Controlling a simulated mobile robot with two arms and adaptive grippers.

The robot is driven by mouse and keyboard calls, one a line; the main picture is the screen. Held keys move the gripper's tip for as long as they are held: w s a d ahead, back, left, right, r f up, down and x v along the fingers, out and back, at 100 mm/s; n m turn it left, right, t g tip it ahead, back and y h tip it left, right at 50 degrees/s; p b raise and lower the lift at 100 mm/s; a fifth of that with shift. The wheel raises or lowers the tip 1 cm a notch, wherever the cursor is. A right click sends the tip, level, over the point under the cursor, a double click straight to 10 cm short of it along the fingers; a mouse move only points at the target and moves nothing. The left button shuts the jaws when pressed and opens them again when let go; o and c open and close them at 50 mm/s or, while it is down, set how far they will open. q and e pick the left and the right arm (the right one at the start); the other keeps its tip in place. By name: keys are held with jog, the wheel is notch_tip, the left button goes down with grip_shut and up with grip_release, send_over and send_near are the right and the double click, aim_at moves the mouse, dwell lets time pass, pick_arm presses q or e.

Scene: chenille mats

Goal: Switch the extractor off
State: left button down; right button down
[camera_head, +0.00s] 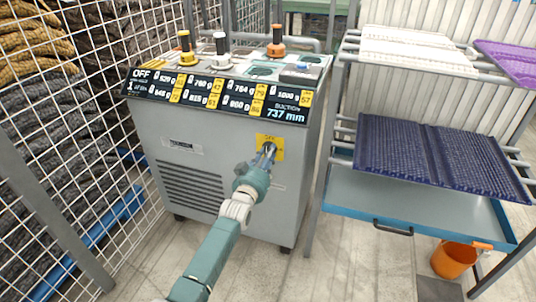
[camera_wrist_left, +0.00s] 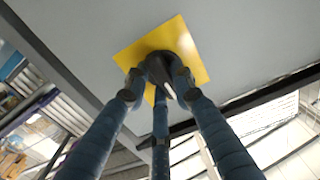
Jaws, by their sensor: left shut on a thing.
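The extractor (camera_head: 150,150) is a grey cabinet with a vent grille and a dark display panel (camera_head: 215,95). The panel reads "OFF" at its upper left and "737 mm" at its right. A yellow plate (camera_head: 277,142) is on the front, below the panel; it also shows in the left wrist view (camera_wrist_left: 192,36). A dark knob (camera_wrist_left: 172,65) stands on this plate. My left gripper (camera_head: 266,158) is at the plate with its fingers closed around the knob, which they partly hide. My right gripper is not in view.
A rack on the right holds a dark blue mat (camera_head: 430,155), with a white mat (camera_head: 415,50) above and a purple mat (camera_head: 510,60) beside it. A blue tray (camera_head: 400,205) and an orange bucket (camera_head: 453,260) are below. A wire mesh fence (camera_head: 110,60) stands left.

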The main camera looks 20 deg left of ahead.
pick_arm(q)
jog(key=shift+f, duration=0.15)
jog(key=c, duration=1.4)
grip_release()
jog(key=shift+c, duration=0.2)
jog(key=s, duration=1.2)
jog(key=shift+a, duration=0.25)
